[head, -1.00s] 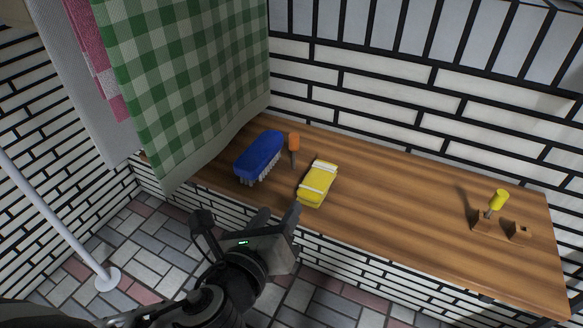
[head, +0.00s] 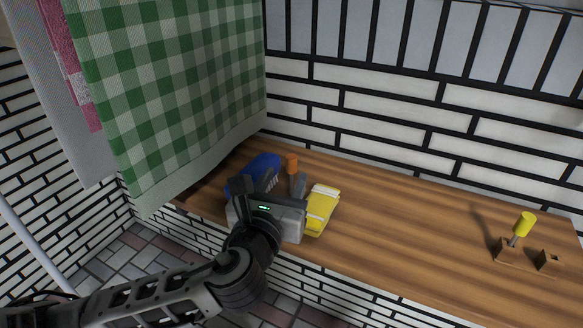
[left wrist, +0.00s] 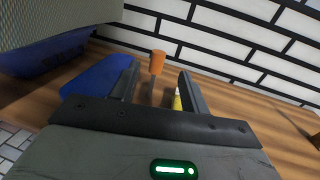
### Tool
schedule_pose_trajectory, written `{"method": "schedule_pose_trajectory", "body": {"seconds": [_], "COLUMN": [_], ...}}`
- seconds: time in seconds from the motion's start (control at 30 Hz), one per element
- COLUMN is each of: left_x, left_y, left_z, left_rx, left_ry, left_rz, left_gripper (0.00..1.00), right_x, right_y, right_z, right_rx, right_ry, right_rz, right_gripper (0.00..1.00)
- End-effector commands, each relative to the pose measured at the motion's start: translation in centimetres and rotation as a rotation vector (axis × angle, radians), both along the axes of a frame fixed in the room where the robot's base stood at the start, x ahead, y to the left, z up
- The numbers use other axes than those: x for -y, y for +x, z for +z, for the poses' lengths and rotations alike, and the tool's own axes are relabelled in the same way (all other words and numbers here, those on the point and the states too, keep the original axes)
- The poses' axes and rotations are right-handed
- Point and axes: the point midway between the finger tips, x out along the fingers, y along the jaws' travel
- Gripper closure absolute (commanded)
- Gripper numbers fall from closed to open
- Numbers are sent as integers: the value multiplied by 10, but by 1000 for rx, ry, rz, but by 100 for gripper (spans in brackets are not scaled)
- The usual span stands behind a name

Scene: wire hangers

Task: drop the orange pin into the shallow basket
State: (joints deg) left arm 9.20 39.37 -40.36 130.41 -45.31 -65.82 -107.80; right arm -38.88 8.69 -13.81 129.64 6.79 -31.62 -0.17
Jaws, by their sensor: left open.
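The orange pin (head: 292,163) stands upright on the wooden counter, with an orange head and a thin dark shaft. It also shows in the left wrist view (left wrist: 157,62), between and just beyond my fingertips. My left gripper (head: 270,181) is open and empty, low over the counter's front edge, facing the pin. Its fingers (left wrist: 160,78) stand on either side of the pin's line in the wrist view; I cannot tell whether they touch it. My right gripper is not in view.
A yellow-headed pin (head: 524,224) stands in a wooden block (head: 507,252) at the right. A green checked cloth (head: 170,90) hangs at the left. The counter's middle is clear.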

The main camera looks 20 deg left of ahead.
Motion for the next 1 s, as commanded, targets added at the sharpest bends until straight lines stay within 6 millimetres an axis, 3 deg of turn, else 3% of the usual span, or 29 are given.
{"method": "schedule_pose_trajectory", "body": {"seconds": [0.33,0.63,0.67,0.8,1.0], "left_x": [-10,-12,-11,-11,-11], "left_y": [44,51,51,51,50], "left_z": [0,0,0,0,0], "left_rx": [2,-1,-1,-1,0], "left_ry": [0,0,0,0,0], "left_rz": [1,1,1,1,1], "left_gripper": [55,55,58,97,100], "right_x": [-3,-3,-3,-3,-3], "right_y": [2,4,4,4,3], "right_z": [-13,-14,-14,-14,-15], "right_rx": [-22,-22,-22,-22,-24], "right_ry": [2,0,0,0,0], "right_rz": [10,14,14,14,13], "right_gripper": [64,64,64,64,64]}}
